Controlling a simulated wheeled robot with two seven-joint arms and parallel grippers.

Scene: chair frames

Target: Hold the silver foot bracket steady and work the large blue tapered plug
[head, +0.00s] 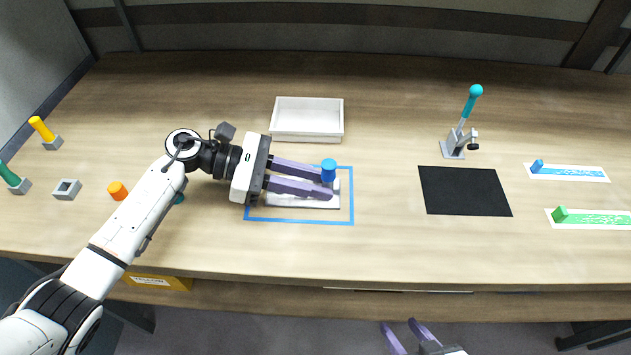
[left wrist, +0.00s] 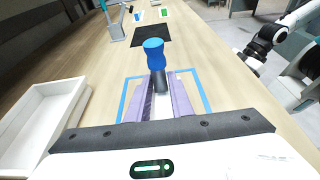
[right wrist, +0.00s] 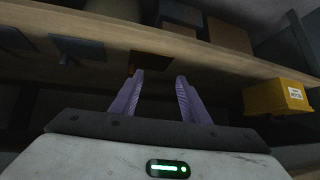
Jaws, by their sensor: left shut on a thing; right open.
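The silver foot bracket (head: 300,201) lies flat inside a blue outlined square on the table, partly hidden under my left gripper. The large blue tapered plug (head: 329,166) stands upright at its right end. In the left wrist view the blue plug (left wrist: 154,52) sits at the top of a dark grey upright socket (left wrist: 162,79). My left gripper (head: 331,184) reaches in from the left, its purple fingers shut around that grey upright just below the plug. My right gripper (head: 405,327) is open and empty, in front of and below the table's front edge; it also shows in the right wrist view (right wrist: 158,78).
A white tray (head: 306,138) stands behind the bracket. At right are a teal-handled clamp (head: 456,142), a black mat (head: 465,191) and blue and green strips. A yellow bin (right wrist: 275,100) is under the tabletop.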

